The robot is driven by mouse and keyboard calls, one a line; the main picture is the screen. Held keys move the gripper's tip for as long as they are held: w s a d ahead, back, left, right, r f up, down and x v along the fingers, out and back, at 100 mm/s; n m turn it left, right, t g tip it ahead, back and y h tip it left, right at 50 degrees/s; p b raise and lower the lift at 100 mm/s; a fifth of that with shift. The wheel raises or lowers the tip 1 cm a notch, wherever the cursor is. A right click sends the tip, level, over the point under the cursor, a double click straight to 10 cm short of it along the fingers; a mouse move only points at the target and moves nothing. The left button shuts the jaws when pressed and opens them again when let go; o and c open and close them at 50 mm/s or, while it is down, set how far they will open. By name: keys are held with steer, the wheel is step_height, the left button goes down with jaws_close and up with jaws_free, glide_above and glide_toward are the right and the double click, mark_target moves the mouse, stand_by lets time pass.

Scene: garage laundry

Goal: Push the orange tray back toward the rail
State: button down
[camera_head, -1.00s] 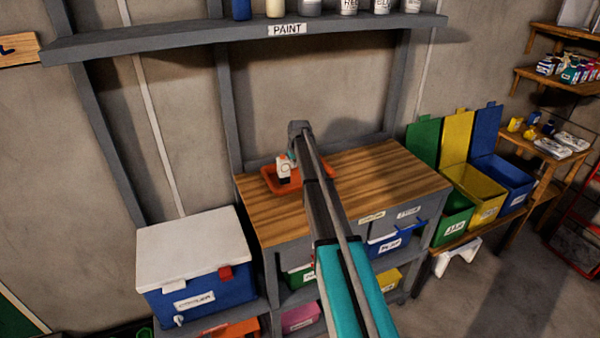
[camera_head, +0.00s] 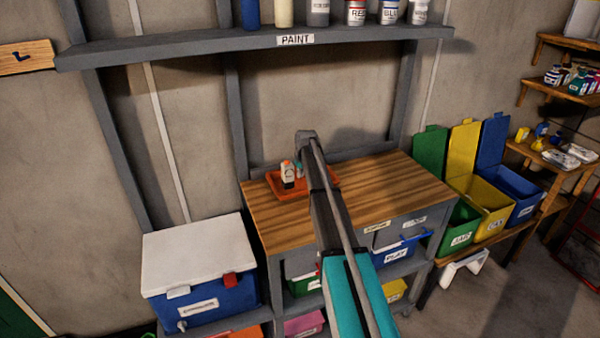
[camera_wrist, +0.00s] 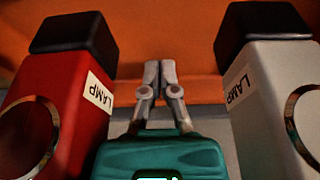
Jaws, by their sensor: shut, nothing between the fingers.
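The orange tray (camera_head: 290,194) lies at the back left of the wooden bench top, near the wall; my arm crosses in front of part of it. Small bottles stand in it, one white and orange (camera_head: 288,174). In the wrist view, my gripper (camera_wrist: 158,75) is shut and empty, pointing at the orange tray surface (camera_wrist: 190,50). I cannot tell whether the fingertips touch the tray. In the head view the gripper is mostly hidden.
A grey rail (camera_head: 350,153) runs along the wall behind the bench (camera_head: 390,195). The bench top is clear to the right. A paint shelf (camera_head: 210,51) hangs above. A white-lidded cooler (camera_head: 200,255) stands left; coloured bins (camera_head: 490,205) stand right.

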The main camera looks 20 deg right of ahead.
mark_target(304, 184)
steer(key=shift+s+r+p, duration=0.65)
steer(key=shift+s+r, duration=0.05)
steer(key=shift+s, duration=0.1)
steer(key=p+v, duration=0.8)
steer(key=shift+r, duration=0.3)
steer(key=shift+s, duration=0.1)
steer(key=s+a+g, duration=0.1)
steer(key=s+a, duration=0.5)
steer(key=s, duration=0.7)
steer(key=s+a+g, duration=0.1)
steer(key=s+a, duration=0.5)
steer(key=s, duration=0.7)
steer(key=s+a+g, duration=0.1)
steer(key=s+a, duration=0.5)
steer(key=s, duration=0.7)
steer(key=shift+a+f, duration=0.4)
